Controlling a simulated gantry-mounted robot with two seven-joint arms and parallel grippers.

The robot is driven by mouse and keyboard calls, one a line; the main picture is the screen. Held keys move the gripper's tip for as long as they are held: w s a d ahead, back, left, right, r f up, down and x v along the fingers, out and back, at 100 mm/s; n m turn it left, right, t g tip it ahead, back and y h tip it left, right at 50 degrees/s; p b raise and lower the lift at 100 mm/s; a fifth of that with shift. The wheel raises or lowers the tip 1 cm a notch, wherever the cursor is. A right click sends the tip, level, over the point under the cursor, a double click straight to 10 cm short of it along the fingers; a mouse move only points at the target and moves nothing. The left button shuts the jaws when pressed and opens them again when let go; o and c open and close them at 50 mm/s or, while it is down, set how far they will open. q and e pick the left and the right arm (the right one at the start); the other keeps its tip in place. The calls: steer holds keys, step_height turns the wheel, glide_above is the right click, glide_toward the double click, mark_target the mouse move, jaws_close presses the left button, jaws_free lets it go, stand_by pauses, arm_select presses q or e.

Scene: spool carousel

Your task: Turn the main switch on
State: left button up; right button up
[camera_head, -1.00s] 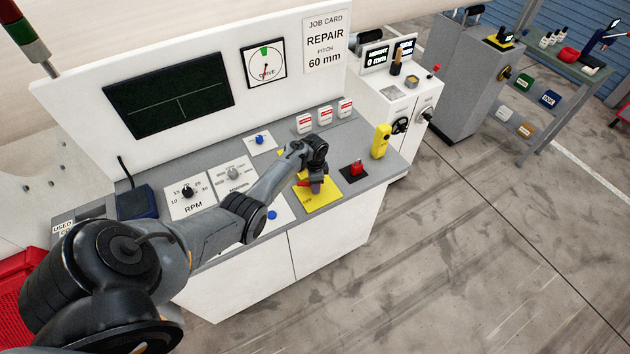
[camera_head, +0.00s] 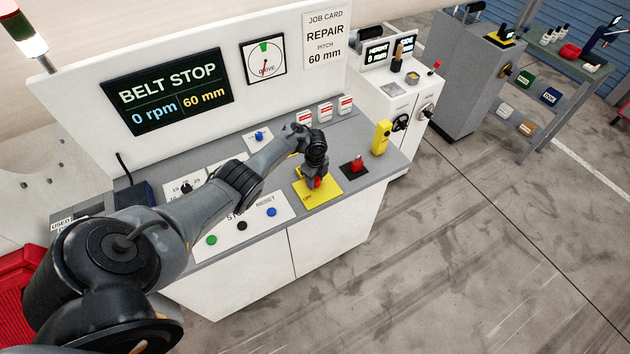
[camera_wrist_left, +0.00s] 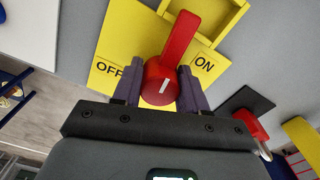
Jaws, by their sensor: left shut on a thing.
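The main switch is a red rotary handle (camera_wrist_left: 180,45) on a yellow plate (camera_wrist_left: 118,48) marked OFF and ON. In the left wrist view its lever points up and slightly right, close beside the ON label (camera_wrist_left: 205,64). In the head view the yellow plate (camera_head: 328,193) lies on the grey console top, with the red handle (camera_head: 317,183) mostly hidden by my left gripper (camera_head: 312,182). My left gripper (camera_wrist_left: 160,90) is shut on the red handle, with a finger on each side of its round hub. My right gripper is out of view.
The console screen (camera_head: 168,92) reads BELT STOP, 0 rpm, 60 mm. A red switch on a black plate (camera_head: 356,168) and a yellow upright box (camera_head: 381,137) stand to the right. Coloured buttons on a white panel (camera_head: 255,213) lie left of the plate.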

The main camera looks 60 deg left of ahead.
arm_select(q)
steer(key=shift+a+m, duration=0.1)
steer(key=shift+m, duration=0.4)
steer(key=o, duration=1)
steer(key=shift+o, duration=0.2)
steer(key=shift+r, duration=0.15)
steer(key=shift+r, duration=0.25)
step_height(320, 180, up, 10)
steer(key=p, duration=0.2)
steer(key=shift+p, duration=0.3)
